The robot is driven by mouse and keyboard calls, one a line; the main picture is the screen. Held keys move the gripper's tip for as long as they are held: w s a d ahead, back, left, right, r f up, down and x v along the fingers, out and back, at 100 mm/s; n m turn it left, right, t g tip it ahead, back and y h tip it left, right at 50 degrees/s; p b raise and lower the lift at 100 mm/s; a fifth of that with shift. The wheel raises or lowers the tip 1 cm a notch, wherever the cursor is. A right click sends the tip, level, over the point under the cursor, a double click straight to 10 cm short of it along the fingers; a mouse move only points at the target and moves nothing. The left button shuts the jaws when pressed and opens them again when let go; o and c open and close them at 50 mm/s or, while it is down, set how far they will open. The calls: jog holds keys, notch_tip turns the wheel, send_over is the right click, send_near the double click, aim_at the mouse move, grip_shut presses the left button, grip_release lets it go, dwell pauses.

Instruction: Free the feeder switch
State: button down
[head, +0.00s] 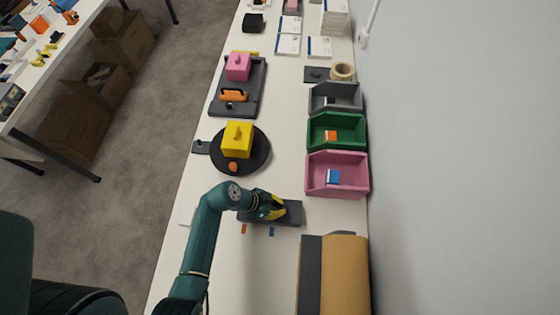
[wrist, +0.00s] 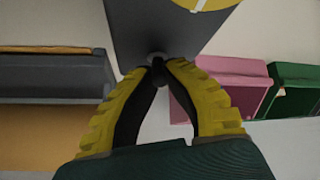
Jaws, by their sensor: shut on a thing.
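My gripper (head: 276,208) is low over a dark grey plate (head: 291,213) on the long white table. In the wrist view, the yellow-ribbed fingers of my gripper (wrist: 159,68) close together on a small grey knob (wrist: 157,57) at the near edge of the grey plate (wrist: 155,22). The fingers hide most of the knob. A small dark box with a knob-like top (head: 201,147) sits left of a black round disc (head: 262,162). I cannot tell which part is the feeder switch.
The disc carries a yellow block (head: 238,139) and an orange knob (head: 233,167). Behind it, a dark tray (head: 256,78) holds a pink block (head: 237,66) and an orange handle (head: 233,96). Pink (head: 354,190), green (head: 357,145) and grey (head: 355,105) bins line the wall. A tan-and-grey padded block (head: 345,270) stands front right.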

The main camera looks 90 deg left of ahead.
jog(key=shift+d+f, duration=0.1)
jog(key=shift+f, duration=0.1)
jog(key=c, duration=1)
grip_release()
jog(key=shift+s+r, duration=0.1)
jog(key=shift+c, duration=0.2)
jog(key=v, duration=1.2)
